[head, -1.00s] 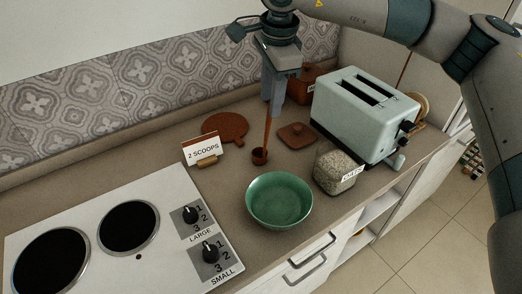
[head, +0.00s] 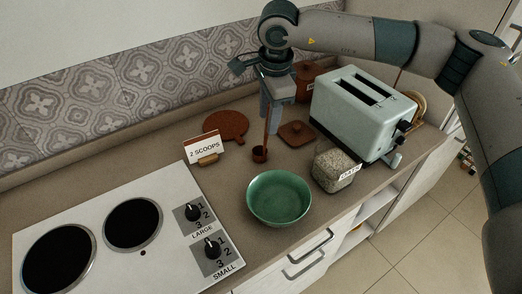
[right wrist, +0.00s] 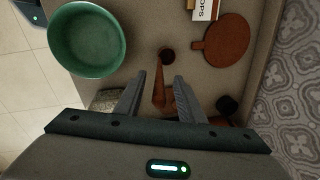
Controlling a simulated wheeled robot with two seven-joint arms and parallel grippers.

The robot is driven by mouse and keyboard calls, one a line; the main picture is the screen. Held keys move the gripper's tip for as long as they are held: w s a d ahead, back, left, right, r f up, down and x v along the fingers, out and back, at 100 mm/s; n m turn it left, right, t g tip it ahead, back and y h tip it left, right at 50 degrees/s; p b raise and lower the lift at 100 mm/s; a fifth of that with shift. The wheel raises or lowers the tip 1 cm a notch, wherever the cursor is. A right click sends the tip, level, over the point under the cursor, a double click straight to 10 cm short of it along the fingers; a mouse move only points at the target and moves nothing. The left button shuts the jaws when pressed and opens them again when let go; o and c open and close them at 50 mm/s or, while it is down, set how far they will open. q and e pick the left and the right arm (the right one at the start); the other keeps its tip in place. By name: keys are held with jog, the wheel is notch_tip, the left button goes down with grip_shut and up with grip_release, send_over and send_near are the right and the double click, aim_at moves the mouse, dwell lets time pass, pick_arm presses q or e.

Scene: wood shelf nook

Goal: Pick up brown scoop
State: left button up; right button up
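The brown scoop (head: 260,155) stands on the counter between the sign and the lid, its cup down and its long handle rising. In the right wrist view the scoop's handle (right wrist: 158,92) points up between the fingers. My right gripper (head: 269,120) is pointing down around the upper handle. In the right wrist view its fingers (right wrist: 157,88) are apart, with gaps on both sides of the handle. It is open and holds nothing. My left gripper is not in view.
A green bowl (head: 279,198), an oats jar (head: 335,170) and a toaster (head: 361,112) stand nearby. A brown lid (head: 297,134), a round board (head: 226,125) and a "2 SCOOPS" sign (head: 204,150) surround the scoop. The hob (head: 165,240) is at the left.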

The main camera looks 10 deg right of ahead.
aim_at(267, 138)
jog(key=shift+f+p, duration=0.35)
jog(key=f, duration=0.1)
jog(key=f+p, duration=0.1)
jog(key=shift+w+f, duration=0.25)
jog(key=shift+f, duration=0.55)
jog(key=shift+c, duration=0.3)
grip_shut()
